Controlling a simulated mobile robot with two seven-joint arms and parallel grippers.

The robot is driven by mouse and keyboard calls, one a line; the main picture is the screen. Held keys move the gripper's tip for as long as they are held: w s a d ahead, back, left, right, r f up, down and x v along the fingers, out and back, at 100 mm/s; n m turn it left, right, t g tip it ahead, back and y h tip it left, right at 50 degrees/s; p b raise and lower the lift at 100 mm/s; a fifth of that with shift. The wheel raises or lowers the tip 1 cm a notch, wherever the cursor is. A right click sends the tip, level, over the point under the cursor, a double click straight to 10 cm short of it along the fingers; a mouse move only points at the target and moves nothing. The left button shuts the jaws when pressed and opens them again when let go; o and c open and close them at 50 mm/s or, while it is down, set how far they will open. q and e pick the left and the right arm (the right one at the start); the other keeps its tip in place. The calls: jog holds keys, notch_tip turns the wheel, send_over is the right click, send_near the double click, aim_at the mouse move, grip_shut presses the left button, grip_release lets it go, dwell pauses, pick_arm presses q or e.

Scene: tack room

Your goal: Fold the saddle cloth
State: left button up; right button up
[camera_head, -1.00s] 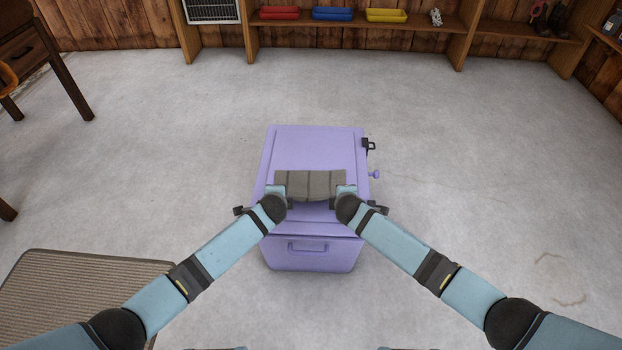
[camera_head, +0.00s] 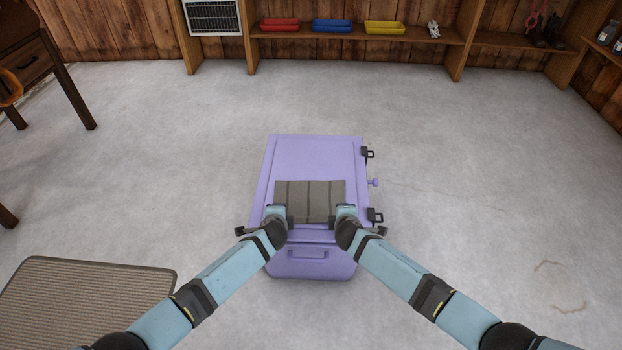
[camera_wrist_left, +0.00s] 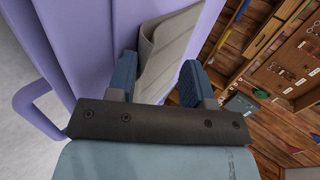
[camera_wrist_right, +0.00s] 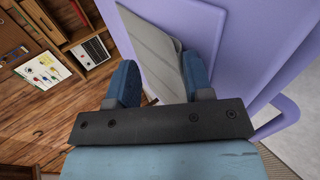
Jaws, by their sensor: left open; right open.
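The saddle cloth (camera_head: 310,198), grey-brown with darker stripes, lies on the lid of a purple trunk (camera_head: 315,148). It looks flat and doubled over, with layered edges in the left wrist view (camera_wrist_left: 165,50) and the right wrist view (camera_wrist_right: 150,55). My left gripper (camera_head: 283,212) is at the cloth's near left corner, and my right gripper (camera_head: 343,212) is at its near right corner. Both are open. In each wrist view the cloth shows between the spread fingers. The grippers hide the near corners.
The trunk has a front handle (camera_head: 307,254), dark latches (camera_head: 368,153) and a knob (camera_head: 375,182) on its right. A ribbed mat (camera_head: 85,300) lies on the floor at left. A wooden table (camera_head: 35,60) and shelves with trays (camera_head: 332,26) stand farther off. The floor around the trunk is clear.

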pick_arm(q)
jog(key=s+r, duration=0.6)
jog(key=r, duration=0.3)
pick_arm(e)
jog(key=s+r, duration=0.6)
jog(key=r, duration=0.3)
